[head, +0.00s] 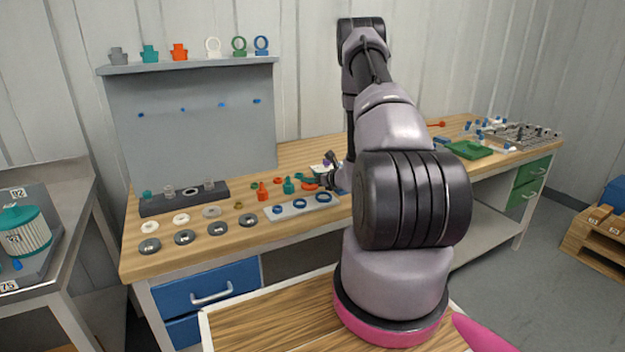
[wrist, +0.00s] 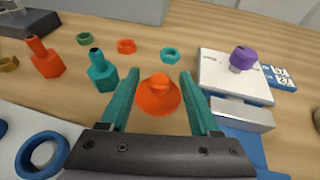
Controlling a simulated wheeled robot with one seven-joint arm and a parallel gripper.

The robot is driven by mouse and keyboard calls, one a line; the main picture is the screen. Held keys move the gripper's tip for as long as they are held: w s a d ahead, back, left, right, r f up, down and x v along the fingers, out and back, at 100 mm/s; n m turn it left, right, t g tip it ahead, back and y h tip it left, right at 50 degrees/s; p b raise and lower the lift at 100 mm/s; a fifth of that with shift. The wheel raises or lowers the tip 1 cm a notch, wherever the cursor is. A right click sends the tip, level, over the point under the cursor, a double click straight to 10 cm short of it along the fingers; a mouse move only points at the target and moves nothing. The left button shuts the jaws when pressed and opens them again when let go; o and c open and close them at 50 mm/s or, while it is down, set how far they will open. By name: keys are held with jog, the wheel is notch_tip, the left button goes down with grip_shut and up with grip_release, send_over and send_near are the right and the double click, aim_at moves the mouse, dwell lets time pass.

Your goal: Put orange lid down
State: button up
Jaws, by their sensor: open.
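The orange lid (wrist: 158,96) is a round disc with a small knob on top. In the wrist view it lies on the wooden bench between the two teal fingers of my gripper (wrist: 160,92). The fingers are open, with a gap visible on both sides of the lid. In the head view the orange lid (head: 310,187) shows small beside my gripper (head: 322,183), which is low over the bench and partly hidden by my arm.
Left of the lid stand a teal bottle-shaped fitting (wrist: 101,72) and an orange one (wrist: 45,60). Orange (wrist: 126,46) and green (wrist: 170,55) nuts lie behind. A white block with a purple knob (wrist: 243,57) is close on the right. A blue ring (wrist: 42,158) is at front left.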

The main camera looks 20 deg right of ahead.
jog(key=v, duration=1.2)
jog(key=s+a+r+n+g+y, duration=0.35)
jog(key=a+r+n, duration=0.35)
jog(key=a+r, duration=0.45)
jog(key=s+a+r+n+g+y, duration=0.2)
jog(key=a+r+n+g+y, duration=0.25)
jog(key=a+r+n, duration=0.5)
jog(key=s+r+n+t+h, duration=0.1)
jog(key=s+r+n+h, duration=0.8)
jog(key=s+r+n, duration=0.4)
jog(key=s+r, duration=0.3)
jog(key=s, duration=0.3)
jog(key=shift+s+a+r+t, duration=0.2)
jog(key=shift+s+a+t, duration=0.1)
jog(key=shift+s+a, duration=0.1)
